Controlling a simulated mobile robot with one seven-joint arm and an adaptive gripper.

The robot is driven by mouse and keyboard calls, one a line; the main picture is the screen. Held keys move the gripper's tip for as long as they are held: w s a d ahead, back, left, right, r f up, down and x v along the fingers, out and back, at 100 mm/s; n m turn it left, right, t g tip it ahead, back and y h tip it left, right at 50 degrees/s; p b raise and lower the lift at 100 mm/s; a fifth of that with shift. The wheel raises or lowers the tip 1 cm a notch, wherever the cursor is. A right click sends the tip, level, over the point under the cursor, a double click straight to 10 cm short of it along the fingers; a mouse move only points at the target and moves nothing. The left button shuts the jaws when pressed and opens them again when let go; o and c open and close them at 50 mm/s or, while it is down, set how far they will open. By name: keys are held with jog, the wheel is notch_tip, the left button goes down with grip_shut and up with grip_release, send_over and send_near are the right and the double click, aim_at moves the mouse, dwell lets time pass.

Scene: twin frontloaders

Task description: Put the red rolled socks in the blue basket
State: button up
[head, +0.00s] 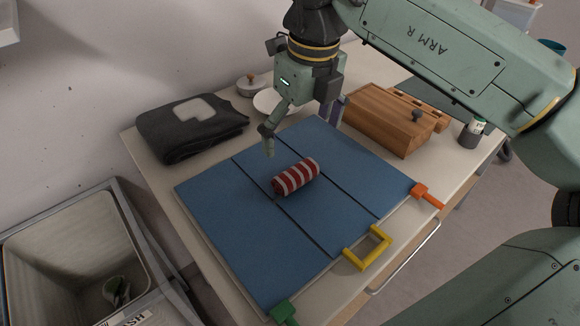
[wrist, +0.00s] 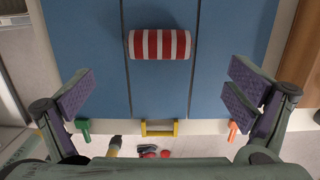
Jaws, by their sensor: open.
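The red rolled socks (head: 297,177), a red and white striped roll, lie on the blue panelled board (head: 225,205) on the table. In the wrist view the roll (wrist: 160,44) lies crosswise at the top middle, beyond the fingertips and centred between them. My gripper (head: 300,128) is open and empty above the far part of the board, apart from the roll. Its two spread fingers also show in the wrist view (wrist: 160,93). I see no clear blue basket; a small teal object (head: 552,46) at the far right edge is too cut off to identify.
A dark folded garment (head: 190,127) lies at the back left, near a white plate (head: 268,102) and a lidded pot (head: 251,86). A wooden box (head: 385,122) stands right of the board. Yellow (head: 370,249), orange (head: 427,195) and green (head: 284,312) handles edge the board. A grey bin (head: 140,225) stands left.

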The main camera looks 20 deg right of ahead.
aim_at(297, 169)
jog(key=f+b, duration=0.1)
jog(key=f, duration=0.1)
jog(key=f+b, duration=0.2)
jog(key=f, duration=0.1)
jog(key=shift+w+a+f, duration=0.15)
jog(key=shift+w+f, duration=0.1)
jog(key=shift+f, duration=0.1)
notch_tip(297, 169, down, 5)
jog(key=b, duration=0.2)
jog(key=shift+w+b, duration=0.1)
jog(key=shift+b, duration=0.3)
jog(key=shift+r, duration=0.1)
jog(key=shift+c, duration=0.3)
jog(key=c, duration=1.3)
jog(key=shift+r, duration=0.1)
